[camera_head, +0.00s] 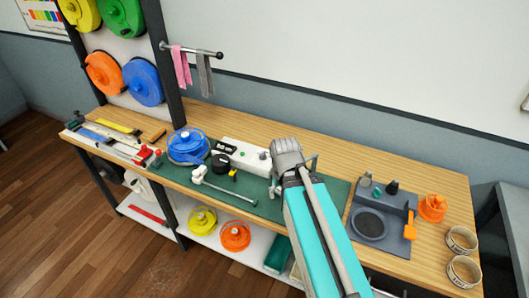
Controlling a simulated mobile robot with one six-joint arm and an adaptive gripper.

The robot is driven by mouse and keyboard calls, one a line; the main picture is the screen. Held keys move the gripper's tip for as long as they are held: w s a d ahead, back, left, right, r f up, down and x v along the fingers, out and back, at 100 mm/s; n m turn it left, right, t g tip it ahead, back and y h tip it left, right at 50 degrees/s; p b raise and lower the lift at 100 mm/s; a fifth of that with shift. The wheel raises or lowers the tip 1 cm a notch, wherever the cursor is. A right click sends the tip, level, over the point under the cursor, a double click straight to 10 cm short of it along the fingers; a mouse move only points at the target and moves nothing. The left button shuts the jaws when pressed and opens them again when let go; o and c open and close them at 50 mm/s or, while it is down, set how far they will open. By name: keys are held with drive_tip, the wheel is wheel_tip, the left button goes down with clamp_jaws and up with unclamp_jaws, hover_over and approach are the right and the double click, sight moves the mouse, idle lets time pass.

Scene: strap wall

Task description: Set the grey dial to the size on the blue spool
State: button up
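A blue spool (187,147) sits on the bench at the left end of the green mat. Another blue spool (144,86) hangs on the rack above. The size on the spool is not readable. My gripper (287,158) is over the mat, right of the device; its fingers are not clear and I see nothing held.
A white rod-like tool (225,188) lies on the green mat (328,200). A dark grey station (376,226), an orange spool (433,207) and tape rolls (462,239) stand right. Straps (181,66) hang from a bar.

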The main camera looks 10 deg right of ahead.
sight(263, 153)
drive_tip(key=w+r+n+p, duration=0.2)
drive_tip(key=w+n, duration=0.3)
drive_tip(key=w, duration=0.9)
drive_tip(key=w+r+n+p, duration=0.2)
drive_tip(key=w+n, duration=0.4)
drive_tip(key=w, duration=0.9)
drive_tip(key=shift+a+r+p, duration=0.35)
drive_tip(key=shift+r+p, duration=0.05)
drive_tip(key=shift+f, duration=0.1)
wheel_tip(263, 153, down, 14)
drive_tip(key=b, duration=1.4)
drive_tip(key=shift+r, duration=0.2)
drive_tip(key=shift+d, duration=0.1)
drive_tip(key=c, duration=1.1)
drive_tip(key=shift+c, duration=0.2)
